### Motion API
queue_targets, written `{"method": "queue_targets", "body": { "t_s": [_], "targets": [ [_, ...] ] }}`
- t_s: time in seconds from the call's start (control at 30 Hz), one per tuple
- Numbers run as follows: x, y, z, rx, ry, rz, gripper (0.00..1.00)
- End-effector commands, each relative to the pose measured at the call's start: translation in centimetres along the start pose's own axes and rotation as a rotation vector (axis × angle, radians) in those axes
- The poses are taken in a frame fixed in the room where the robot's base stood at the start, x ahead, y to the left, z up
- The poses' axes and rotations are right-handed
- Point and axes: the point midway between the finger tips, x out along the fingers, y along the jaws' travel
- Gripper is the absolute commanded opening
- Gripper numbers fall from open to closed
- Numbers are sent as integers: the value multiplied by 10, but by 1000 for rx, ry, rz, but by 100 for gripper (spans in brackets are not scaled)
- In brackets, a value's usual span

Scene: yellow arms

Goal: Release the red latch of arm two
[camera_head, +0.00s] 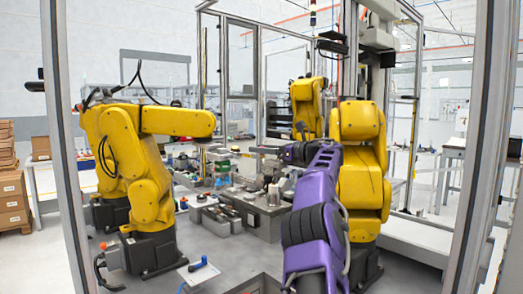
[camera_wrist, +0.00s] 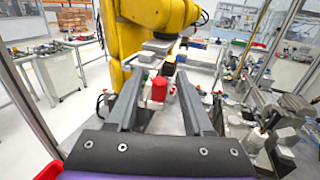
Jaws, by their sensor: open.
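In the wrist view a small red part (camera_wrist: 158,88) with a whitish lower end shows between the fingers of my gripper (camera_wrist: 160,76). It looks like a red latch, but its shape is too small to be sure. The fingers are apart, with visible space on both sides of the red part; I cannot tell how far beyond the tips it lies. A yellow robot arm (camera_wrist: 133,35) stands just behind it. In the head view yellow arms stand at the left (camera_head: 122,140), the back (camera_head: 306,105) and the right (camera_head: 360,185); no number is readable.
Grey fixtures (camera_head: 262,212) and small parts crowd the middle of the bench. A blue-handled piece (camera_head: 198,264) lies at the front. Metal frame posts (camera_head: 62,140) stand at both sides. In the wrist view, machinery (camera_wrist: 262,135) is close on the right.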

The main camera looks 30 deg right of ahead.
Motion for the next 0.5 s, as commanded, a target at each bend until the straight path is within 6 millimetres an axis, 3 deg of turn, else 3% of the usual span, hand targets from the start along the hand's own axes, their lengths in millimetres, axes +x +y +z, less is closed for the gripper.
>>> {"method": "queue_targets", "body": {
  "t_s": [0.17,0.5],
  "targets": [
    [-20,-1,-1,-1,0,-4,51],
    [-102,-1,-2,-1,0,-6,51]
  ]
}}
